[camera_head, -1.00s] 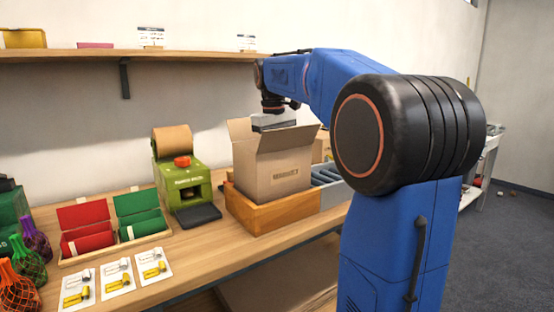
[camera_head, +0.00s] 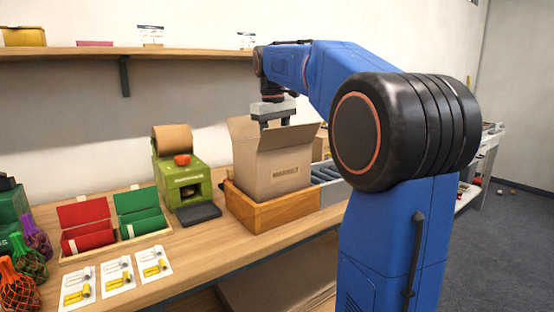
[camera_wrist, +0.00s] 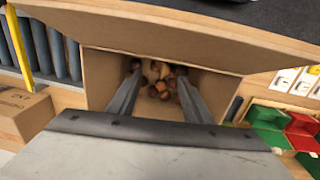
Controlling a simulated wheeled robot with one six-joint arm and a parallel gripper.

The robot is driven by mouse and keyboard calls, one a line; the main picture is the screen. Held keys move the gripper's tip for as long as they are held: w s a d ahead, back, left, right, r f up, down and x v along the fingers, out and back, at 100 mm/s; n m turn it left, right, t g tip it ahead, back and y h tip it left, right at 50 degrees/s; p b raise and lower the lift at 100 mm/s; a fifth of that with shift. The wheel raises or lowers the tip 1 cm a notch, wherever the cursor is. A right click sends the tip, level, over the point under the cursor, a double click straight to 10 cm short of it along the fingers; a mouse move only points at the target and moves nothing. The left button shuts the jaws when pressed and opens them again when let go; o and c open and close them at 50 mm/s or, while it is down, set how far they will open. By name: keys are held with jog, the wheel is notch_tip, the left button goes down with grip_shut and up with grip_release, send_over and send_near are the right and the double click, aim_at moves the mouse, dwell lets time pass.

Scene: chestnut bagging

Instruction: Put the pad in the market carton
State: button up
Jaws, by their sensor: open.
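The market carton (camera_head: 280,172) is an open brown cardboard box with raised flaps, standing in a wooden tray on the bench. My gripper (camera_head: 275,123) is open above the carton's mouth, fingers pointing down. In the wrist view my gripper (camera_wrist: 159,98) has nothing visible between its two spread fingers, and the carton (camera_wrist: 104,75) shows below and around them. Several brown chestnuts (camera_wrist: 160,88) lie in the carton, with a paler tan patch (camera_wrist: 152,70) among them. I cannot tell whether that patch is the pad. No pad shows clearly elsewhere.
A green machine (camera_head: 186,182) with a brown paper roll (camera_head: 172,139) stands left of the carton. The wooden tray (camera_head: 277,214) surrounds the carton's base. Red and green bins (camera_head: 88,226), label cards (camera_head: 117,275) and net bags (camera_head: 20,290) are farther left. A shelf (camera_head: 60,54) runs above.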

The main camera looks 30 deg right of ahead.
notch_tip(320, 180, up, 10)
jog(key=shift+a, duration=0.4)
dwell(0.4)
